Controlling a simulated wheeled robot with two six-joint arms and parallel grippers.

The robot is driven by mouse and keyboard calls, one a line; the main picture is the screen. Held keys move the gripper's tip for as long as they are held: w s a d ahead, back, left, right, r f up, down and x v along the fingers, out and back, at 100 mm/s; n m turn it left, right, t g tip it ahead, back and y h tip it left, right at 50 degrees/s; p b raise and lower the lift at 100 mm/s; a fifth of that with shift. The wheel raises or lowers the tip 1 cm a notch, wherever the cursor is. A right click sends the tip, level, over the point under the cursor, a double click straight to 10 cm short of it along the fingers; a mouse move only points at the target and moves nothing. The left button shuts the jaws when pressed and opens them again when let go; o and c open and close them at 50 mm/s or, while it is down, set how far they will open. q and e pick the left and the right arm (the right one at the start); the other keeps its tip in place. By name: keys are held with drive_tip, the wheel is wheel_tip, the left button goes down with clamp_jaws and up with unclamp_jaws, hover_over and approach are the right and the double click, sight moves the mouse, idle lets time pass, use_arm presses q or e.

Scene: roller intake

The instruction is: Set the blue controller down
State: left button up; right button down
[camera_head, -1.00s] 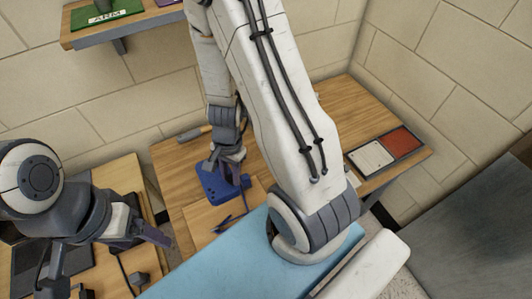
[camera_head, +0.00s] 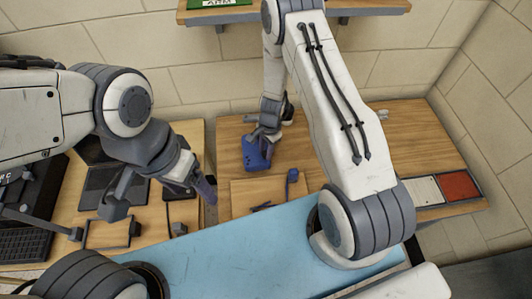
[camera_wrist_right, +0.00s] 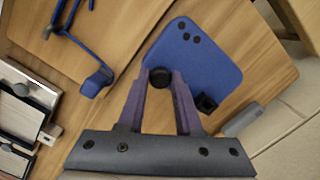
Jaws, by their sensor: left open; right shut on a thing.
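The blue controller (camera_head: 256,154) is a flat blue plate over the wooden table, behind the pale wooden board. In the right wrist view the controller (camera_wrist_right: 205,62) shows black buttons and a round black knob (camera_wrist_right: 160,77). My right gripper (camera_head: 266,137) is shut on the controller; its purple fingers (camera_wrist_right: 161,84) close at the knob. I cannot tell whether the controller touches the table. My left gripper (camera_head: 202,186) is open and empty, above the gap between the two tables; one finger is clear, the other is hard to see.
A blue cabled item (camera_wrist_right: 95,82) lies on the pale board (camera_head: 240,200), left of the controller in the wrist view. A grey handle (camera_wrist_right: 242,119) is close beside the controller. A white-and-red tray (camera_head: 458,186) stands at the right.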

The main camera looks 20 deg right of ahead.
drive_tip(key=shift+f, duration=1.6)
drive_tip(key=c, duration=0.6)
unclamp_jaws()
